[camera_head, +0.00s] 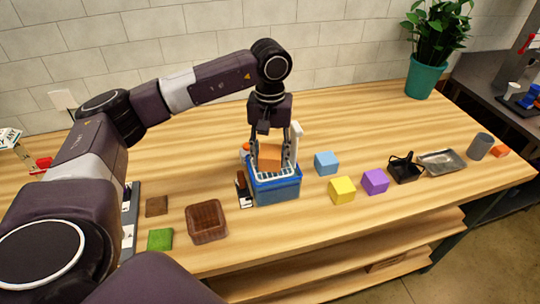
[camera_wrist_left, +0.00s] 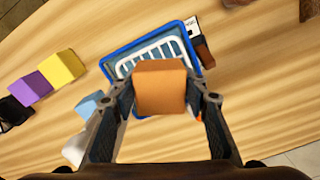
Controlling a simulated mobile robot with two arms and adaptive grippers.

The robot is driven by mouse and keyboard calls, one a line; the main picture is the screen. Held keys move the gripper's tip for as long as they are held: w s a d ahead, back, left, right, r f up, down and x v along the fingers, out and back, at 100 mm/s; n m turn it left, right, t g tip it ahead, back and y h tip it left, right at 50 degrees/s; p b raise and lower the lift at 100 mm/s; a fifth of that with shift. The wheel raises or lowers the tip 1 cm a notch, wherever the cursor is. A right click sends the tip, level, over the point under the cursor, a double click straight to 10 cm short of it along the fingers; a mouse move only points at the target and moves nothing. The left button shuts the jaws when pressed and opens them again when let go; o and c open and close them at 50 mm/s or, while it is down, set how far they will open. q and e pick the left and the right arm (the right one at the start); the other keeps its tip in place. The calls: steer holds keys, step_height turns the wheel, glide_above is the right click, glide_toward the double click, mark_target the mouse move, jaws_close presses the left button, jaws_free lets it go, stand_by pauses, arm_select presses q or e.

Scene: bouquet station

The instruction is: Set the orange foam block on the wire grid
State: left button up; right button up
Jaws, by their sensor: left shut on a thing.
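My left gripper (camera_head: 270,152) points down and is shut on the orange foam block (camera_head: 270,158). In the left wrist view the block (camera_wrist_left: 161,84) sits between the two fingertips (camera_wrist_left: 161,98). The white wire grid (camera_head: 262,175) lies in the top of a blue bin (camera_head: 278,192), directly below the block. In the left wrist view the grid (camera_wrist_left: 148,51) shows beyond the block, which hides part of it. I cannot tell whether the block touches the grid. My right gripper is not in view.
Blue (camera_head: 326,163), yellow (camera_head: 342,190) and purple (camera_head: 375,181) blocks stand right of the bin. A brown basket (camera_head: 206,221) stands front left. A white bottle-like object (camera_head: 296,130) stands close behind the gripper. The table behind the blue block is clear.

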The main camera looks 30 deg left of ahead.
arm_select(q)
steer(key=o, duration=0.8)
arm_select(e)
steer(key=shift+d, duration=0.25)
arm_select(q)
steer(key=shift+o, duration=0.2)
steer(key=o, duration=0.4)
steer(key=shift+r, duration=0.1)
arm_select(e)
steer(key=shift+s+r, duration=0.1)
